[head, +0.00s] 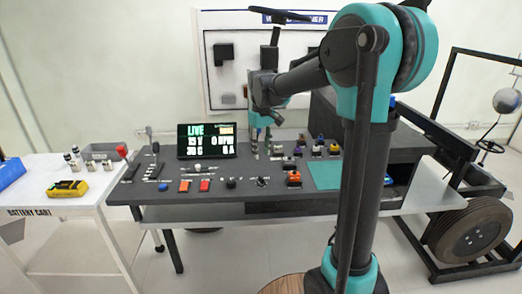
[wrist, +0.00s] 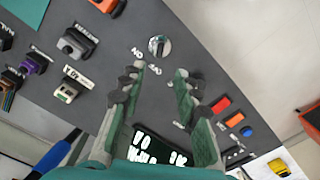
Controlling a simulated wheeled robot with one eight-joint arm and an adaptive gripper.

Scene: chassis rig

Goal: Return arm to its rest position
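My gripper (head: 262,138) hangs pointing down over the dark console (head: 330,207) in the head view, in front of the wall board. In the wrist view, my gripper (wrist: 160,70) has its two green-and-black fingers spread apart with nothing between them. A silver rotary knob (wrist: 159,45) with ON and OFF labels lies just beyond the fingertips in that view. My arm is bent, with its elbow high at the right of the head view. The arm column covers part of the console's right side.
The lit display (head: 207,140) stands at the console's back left. Orange (head: 184,185) and red (head: 204,185) buttons line the front. Several connectors stand at mid-right near a green mat (head: 324,174). A white cart (head: 62,207) holds a yellow device (head: 67,188). A wheeled frame (head: 472,230) stands right.

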